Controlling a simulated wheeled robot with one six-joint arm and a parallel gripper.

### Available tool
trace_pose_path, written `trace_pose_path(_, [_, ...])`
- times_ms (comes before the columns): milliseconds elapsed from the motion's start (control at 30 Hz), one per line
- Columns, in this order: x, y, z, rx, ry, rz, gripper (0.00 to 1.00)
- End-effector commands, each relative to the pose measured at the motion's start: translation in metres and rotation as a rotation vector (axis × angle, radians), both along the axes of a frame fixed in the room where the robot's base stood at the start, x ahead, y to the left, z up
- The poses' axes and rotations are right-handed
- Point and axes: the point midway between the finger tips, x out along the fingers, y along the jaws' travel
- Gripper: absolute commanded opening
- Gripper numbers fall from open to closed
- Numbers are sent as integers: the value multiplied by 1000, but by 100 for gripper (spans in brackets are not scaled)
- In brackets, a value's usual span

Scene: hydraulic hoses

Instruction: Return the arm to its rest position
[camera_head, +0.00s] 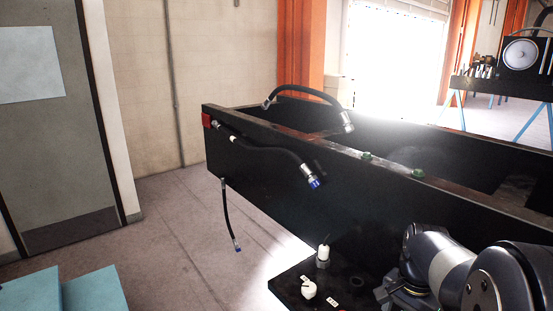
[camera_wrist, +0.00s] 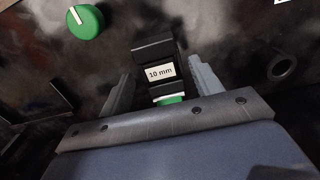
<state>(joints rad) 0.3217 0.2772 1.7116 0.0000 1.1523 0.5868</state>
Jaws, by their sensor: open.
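My arm (camera_head: 440,262) reaches in from the lower right of the head view, low beside the black beam. My gripper (camera_wrist: 160,72) shows in the wrist view with its two grey fingers apart. A black block with a "10 mm" label (camera_wrist: 161,72) shows between the fingers, with a green part (camera_wrist: 170,100) below it. I cannot tell whether the fingers touch the block. The fingers are not clear in the head view.
The black beam frame (camera_head: 250,155) carries a blue-tipped hose (camera_head: 275,152), a hanging hose (camera_head: 227,210) and an arched hose (camera_head: 310,91). A black panel (camera_head: 290,283) with a white knob (camera_head: 309,289) lies below. A green knob (camera_wrist: 86,22) is at the upper left in the wrist view.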

Motion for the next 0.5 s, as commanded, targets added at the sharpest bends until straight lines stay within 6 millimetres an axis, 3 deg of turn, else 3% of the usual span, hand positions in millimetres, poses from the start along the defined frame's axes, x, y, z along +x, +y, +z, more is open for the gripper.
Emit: trace_pose_path(500, [0, 0, -5, 0, 1, 0, 61])
